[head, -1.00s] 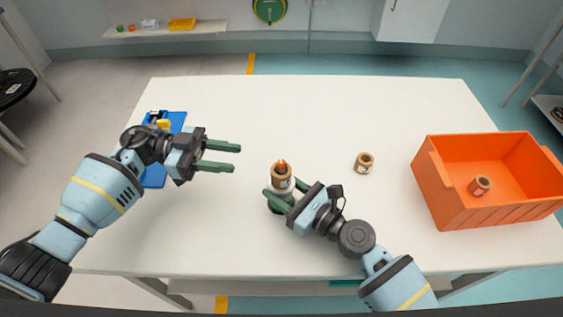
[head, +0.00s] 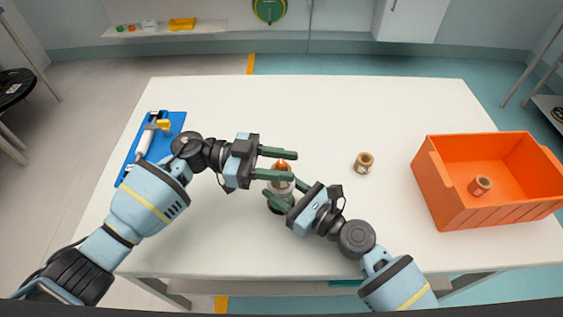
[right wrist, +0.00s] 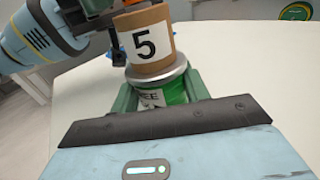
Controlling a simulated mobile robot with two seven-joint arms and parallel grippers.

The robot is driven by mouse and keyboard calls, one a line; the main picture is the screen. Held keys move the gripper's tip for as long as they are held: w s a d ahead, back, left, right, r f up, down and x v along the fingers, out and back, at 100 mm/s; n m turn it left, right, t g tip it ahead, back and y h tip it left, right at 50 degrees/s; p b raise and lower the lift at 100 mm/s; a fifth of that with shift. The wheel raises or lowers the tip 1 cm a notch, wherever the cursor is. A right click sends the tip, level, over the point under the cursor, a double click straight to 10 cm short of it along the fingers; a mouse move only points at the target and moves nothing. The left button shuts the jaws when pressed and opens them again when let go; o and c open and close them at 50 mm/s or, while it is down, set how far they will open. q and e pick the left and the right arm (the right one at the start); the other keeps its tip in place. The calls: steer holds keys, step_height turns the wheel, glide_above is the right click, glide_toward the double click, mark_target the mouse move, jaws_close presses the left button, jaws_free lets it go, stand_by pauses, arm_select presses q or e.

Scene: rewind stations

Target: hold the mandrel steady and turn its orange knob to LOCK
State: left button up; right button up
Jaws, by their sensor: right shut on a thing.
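The mandrel (head: 281,188) stands upright on the white table, with a brown cardboard core on it. Its orange knob (head: 281,164) is on top, and a bit of orange shows at the top edge in the right wrist view. My left gripper (head: 294,165) is open, its fingers on either side of the knob as seen from the head; contact cannot be told. My right gripper (head: 284,191) is shut on the mandrel's lower body. In the right wrist view the core (right wrist: 151,45) is labelled 5, and the green-and-white mandrel body (right wrist: 164,97) below shows the letters "EE".
A loose brown core (head: 364,163) stands on the table to the right. An orange crate (head: 478,215) at the right holds another core (head: 480,186). A blue mat (head: 133,166) with a yellow-and-white tool (head: 147,139) lies at the left. The table's back half is clear.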

arm_select(q)
jaws_close()
steer(key=shift+f+n+t, duration=0.1)
steer(key=shift+n+t, duration=0.3)
steer(key=shift+t, duration=0.3)
steer(key=n+t, duration=0.3)
steer(key=t, duration=0.2)
steer(key=shift+n+t, duration=0.4)
steer(key=shift+w+d+r+n+t+y, duration=0.15)
steer(key=shift+n+t+y, duration=0.5)
steer(key=shift+n+t, duration=0.6)
steer(key=shift+s+d+r+n+t+y, duration=0.15)
steer(key=shift+n+t+y, duration=0.55)
steer(key=shift+t, duration=1.05)
steer(key=shift+w+n, duration=0.1)
steer(key=shift+n, duration=0.15)
steer(key=shift+a+f+n+t+y, duration=0.1)
steer(key=shift+n+t+y, duration=0.2)
steer(key=shift+t+y, duration=0.2)
